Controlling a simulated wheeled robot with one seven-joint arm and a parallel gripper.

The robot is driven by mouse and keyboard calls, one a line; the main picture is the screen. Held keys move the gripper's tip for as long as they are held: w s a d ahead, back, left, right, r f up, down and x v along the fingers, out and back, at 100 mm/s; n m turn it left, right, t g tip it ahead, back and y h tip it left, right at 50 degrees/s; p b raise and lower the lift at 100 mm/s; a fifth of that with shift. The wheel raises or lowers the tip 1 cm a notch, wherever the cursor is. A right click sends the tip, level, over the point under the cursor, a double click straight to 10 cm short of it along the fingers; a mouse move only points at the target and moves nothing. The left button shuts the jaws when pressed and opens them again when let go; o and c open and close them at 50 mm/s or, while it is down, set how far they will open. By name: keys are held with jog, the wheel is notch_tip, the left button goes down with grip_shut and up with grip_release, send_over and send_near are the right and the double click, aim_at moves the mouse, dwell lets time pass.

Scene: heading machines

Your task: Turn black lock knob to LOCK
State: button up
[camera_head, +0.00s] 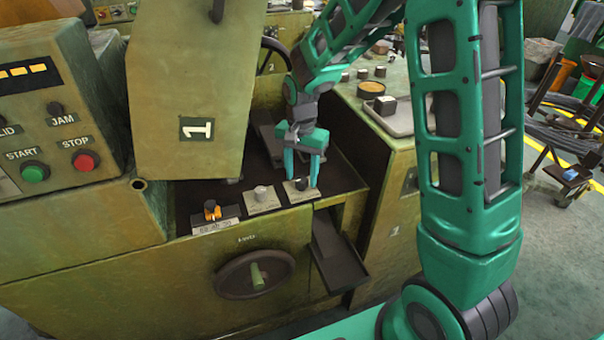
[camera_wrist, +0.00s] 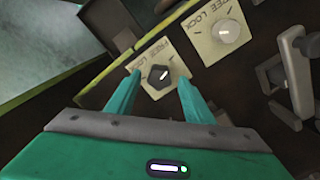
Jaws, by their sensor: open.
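The black lock knob (camera_wrist: 158,76) sits on a cream plate (camera_wrist: 172,58) marked FREE and LOCK. Its white pointer line aims up and right in the wrist view, between the two words or close to one of them; I cannot tell which exactly. The knob also shows in the head view (camera_head: 301,184), at the right end of the row on the machine's front ledge. My gripper (camera_head: 302,179) is open and points down over this knob. In the wrist view its two fingertips (camera_wrist: 158,80) stand on either side of the knob, with gaps showing.
A silver knob (camera_wrist: 230,33) on a similar FREE/LOCK plate is close beside. An orange knob (camera_head: 212,210) is farther left. A raised green cover marked 1 (camera_head: 188,90) hangs at left, above the ledge. A handwheel (camera_head: 254,274) and a chute (camera_head: 338,250) are below.

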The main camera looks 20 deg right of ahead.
jog(key=shift+f, duration=0.15)
jog(key=shift+c, duration=0.3)
jog(key=c, duration=1)
jog(key=shift+d, duration=0.3)
jog(key=shift+a, duration=0.25)
